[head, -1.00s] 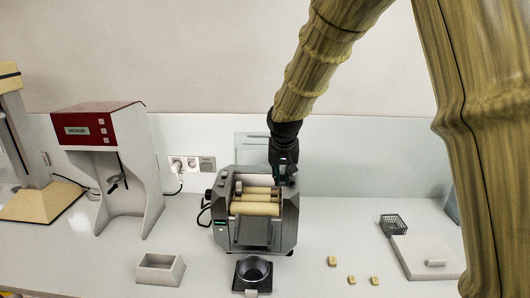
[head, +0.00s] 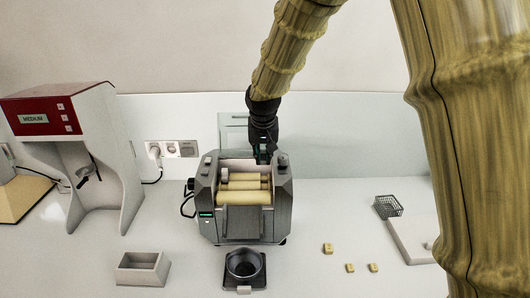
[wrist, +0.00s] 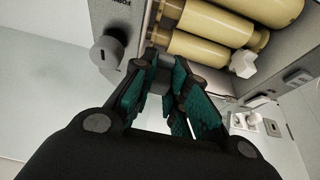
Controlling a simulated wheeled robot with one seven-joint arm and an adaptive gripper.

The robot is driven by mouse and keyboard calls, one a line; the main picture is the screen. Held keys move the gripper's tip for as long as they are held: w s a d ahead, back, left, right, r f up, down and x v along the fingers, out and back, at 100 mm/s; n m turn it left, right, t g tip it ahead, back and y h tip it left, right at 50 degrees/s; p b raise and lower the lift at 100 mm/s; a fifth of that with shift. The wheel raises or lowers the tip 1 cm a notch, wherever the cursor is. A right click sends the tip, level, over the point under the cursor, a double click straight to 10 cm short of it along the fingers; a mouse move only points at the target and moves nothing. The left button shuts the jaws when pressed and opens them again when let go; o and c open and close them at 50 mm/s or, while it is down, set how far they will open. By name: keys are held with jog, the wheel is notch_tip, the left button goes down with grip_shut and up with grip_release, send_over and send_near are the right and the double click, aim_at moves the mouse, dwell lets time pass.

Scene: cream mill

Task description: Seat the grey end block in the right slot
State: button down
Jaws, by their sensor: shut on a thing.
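My gripper (head: 264,156) is at the back right of the roller mill (head: 243,224). In the wrist view its teal-padded fingers (wrist: 164,80) are closed on a small grey block (wrist: 166,61), mostly hidden between them; it appears to be the end block. The held block is close to the ends of the cream rollers (wrist: 200,47), near the mill's right wall; I cannot tell if it touches the slot. The right slot itself is hidden. Another pale block (wrist: 244,63) sits at the rollers' other end and shows at left in the head view (head: 224,174).
A knob (wrist: 107,52) on the mill's right side stands close to my fingers. A black funnel dish (head: 245,268) and grey tray (head: 143,269) stand in front. Several small yellow pieces (head: 328,248), a wire basket (head: 388,206) and a red-topped machine (head: 58,115) are on the bench.

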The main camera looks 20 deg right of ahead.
jog(key=shift+s+d+f+b, duration=0.1)
jog(key=shift+s+f+b, duration=0.2)
jog(key=shift+f+b, duration=0.25)
jog(key=shift+w+f+b, duration=0.1)
jog(key=shift+f+b, duration=0.5)
jog(key=shift+f, duration=1.1)
jog(key=shift+p, duration=0.3)
jog(key=shift+s+f, duration=0.2)
jog(key=shift+f, duration=0.5)
dwell(1.2)
jog(key=c, duration=1.6)
grip_release()
jog(key=shift+o, duration=1.4)
jog(key=shift+a, duration=0.25)
jog(key=shift+d+f, duration=0.1)
jog(key=shift+d, duration=0.05)
